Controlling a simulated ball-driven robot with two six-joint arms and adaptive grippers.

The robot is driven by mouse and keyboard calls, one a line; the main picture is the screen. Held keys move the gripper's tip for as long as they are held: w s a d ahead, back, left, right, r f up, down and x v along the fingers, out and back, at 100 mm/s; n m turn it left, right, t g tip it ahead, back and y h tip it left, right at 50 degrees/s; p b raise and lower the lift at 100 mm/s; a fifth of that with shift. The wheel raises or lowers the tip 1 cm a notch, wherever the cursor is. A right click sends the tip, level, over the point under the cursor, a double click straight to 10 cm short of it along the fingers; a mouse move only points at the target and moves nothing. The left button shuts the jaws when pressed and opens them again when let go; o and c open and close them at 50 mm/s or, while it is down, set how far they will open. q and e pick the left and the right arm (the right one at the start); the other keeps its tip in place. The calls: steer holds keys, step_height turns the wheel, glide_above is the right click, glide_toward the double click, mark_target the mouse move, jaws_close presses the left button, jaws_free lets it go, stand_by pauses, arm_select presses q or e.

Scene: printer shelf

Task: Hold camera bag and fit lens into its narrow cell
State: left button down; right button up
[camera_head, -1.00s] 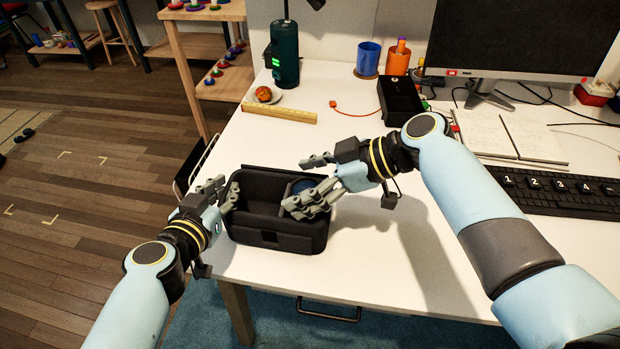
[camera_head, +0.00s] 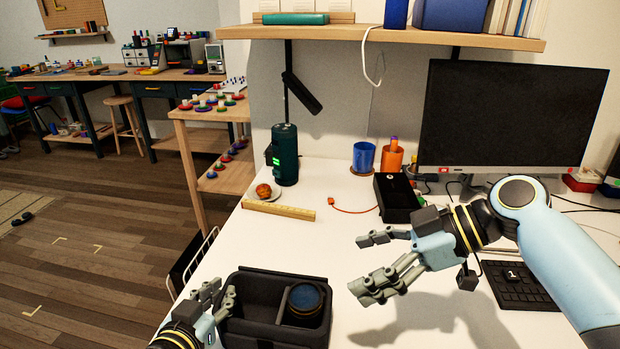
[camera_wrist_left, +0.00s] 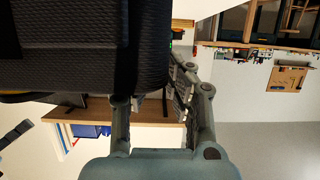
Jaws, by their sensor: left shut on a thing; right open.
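The black open-topped camera bag (camera_head: 263,335) stands on the white desk at the bottom of the head view. The dark round lens (camera_head: 304,298), with a blue top, sits upright inside the bag's right-hand cell. My left gripper (camera_head: 222,300) is shut on the bag's left wall. The left wrist view shows the bag's dark textured side (camera_wrist_left: 90,45) close against the fingers (camera_wrist_left: 155,100). My right gripper (camera_head: 365,265) is open and empty above the desk, to the right of the bag and apart from it. The lens's lower part is hidden in the cell.
Behind the bag are a wooden ruler (camera_head: 278,210), a plate with an orange fruit (camera_head: 264,191) and a green cylinder (camera_head: 285,155). A black box (camera_head: 397,198), a monitor (camera_head: 510,115) and a keyboard (camera_head: 520,285) stand at the right. The desk's middle is clear.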

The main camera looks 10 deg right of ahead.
arm_select(q)
steer(key=c, duration=1.2)
jaws_free()
steer(key=shift+c, duration=0.2)
